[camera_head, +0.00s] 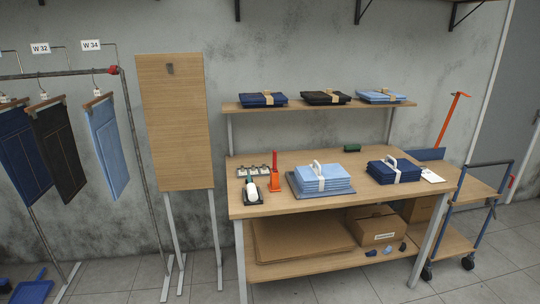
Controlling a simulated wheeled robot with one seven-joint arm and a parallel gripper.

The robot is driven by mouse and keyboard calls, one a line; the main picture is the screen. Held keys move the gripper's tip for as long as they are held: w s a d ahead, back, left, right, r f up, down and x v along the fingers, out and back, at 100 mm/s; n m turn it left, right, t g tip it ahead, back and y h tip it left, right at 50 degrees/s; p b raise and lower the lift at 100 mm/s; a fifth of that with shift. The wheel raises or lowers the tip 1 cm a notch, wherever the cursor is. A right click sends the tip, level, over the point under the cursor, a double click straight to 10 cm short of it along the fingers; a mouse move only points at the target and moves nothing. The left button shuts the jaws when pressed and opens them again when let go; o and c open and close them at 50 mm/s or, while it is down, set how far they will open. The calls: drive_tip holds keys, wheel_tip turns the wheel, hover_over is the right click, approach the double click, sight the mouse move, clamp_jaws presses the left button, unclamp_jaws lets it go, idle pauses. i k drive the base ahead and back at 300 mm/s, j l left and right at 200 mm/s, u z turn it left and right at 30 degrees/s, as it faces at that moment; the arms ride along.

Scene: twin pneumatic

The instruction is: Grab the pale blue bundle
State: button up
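A pale blue bundle (323,182) of folded cloth lies on a dark flat mat (300,193) on the wooden table (268,206). A white band with a raised loop goes over its top. A dark blue bundle (394,175) with a similar white band lies to its right, apart from it. Another light blue folded stack (371,97) with a tan band lies at the right end of the shelf above. My gripper is not in view.
The shelf (234,107) also holds navy (252,101) and black (318,99) stacks. An orange stand (275,182) and a small tray with a bottle (251,190) are left of the bundle. A cart (480,187) stands right of the table. Jeans (107,145) hang at left.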

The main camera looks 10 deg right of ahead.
sight(312, 178)
drive_tip(key=i+z, duration=0.4)
drive_tip(key=i, duration=0.95)
drive_tip(key=i+u, duration=0.35)
drive_tip(key=i, duration=0.15)
drive_tip(key=i+l+u, duration=0.25)
drive_tip(key=i+u, duration=0.15)
drive_tip(key=i+l+u, duration=0.35)
drive_tip(key=i, duration=0.2)
